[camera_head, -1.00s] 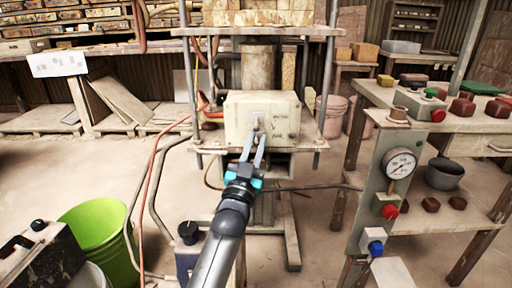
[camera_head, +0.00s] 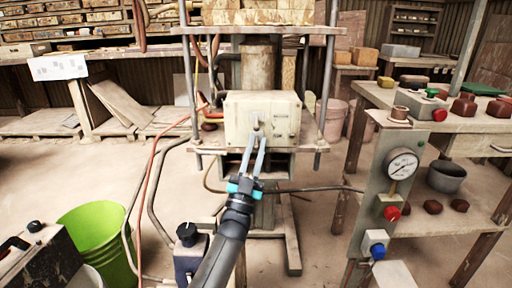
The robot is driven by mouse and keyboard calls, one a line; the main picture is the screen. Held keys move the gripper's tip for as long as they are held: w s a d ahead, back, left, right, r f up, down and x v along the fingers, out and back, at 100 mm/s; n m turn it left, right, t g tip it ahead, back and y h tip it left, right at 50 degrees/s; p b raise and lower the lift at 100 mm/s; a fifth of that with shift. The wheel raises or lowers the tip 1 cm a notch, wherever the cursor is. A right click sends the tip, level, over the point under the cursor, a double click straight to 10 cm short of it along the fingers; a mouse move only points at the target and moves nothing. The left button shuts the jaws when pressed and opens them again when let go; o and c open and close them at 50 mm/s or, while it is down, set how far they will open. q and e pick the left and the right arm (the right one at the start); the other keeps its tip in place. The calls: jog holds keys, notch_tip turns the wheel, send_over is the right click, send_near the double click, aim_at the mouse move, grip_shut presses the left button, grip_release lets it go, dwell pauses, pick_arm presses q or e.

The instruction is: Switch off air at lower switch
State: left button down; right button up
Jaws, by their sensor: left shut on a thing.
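The cream control box (camera_head: 285,131) is mounted on the front of the press, with switches on its face. The upper switch plate (camera_head: 255,116) shows just above my fingertips. My left gripper (camera_head: 258,143) reaches up from the bottom of the picture. Its two long fingers come together at the lower part of the box front, shut on the lower switch. The fingertips hide most of that switch, and its lever position cannot be made out. The small lettering beside it is too blurred to read. My right gripper is not in view.
A gauge panel (camera_head: 379,205) with a pressure gauge (camera_head: 402,165), a red knob and a blue knob stands at right. A wooden bench (camera_head: 465,123) is behind it. A green bucket (camera_head: 100,240) and hoses (camera_head: 152,180) are at left. Press posts flank the box.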

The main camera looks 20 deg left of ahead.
pick_arm(q)
jog(key=shift+f+m+t, duration=0.1)
jog(key=shift+m+t, duration=0.2)
dwell(0.4)
jog(key=c, duration=1.1)
grip_release()
jog(key=p+v, duration=0.1)
jog(key=v, duration=0.6)
jog(key=shift+s+f, duration=0.15)
jog(key=shift+f, duration=0.05)
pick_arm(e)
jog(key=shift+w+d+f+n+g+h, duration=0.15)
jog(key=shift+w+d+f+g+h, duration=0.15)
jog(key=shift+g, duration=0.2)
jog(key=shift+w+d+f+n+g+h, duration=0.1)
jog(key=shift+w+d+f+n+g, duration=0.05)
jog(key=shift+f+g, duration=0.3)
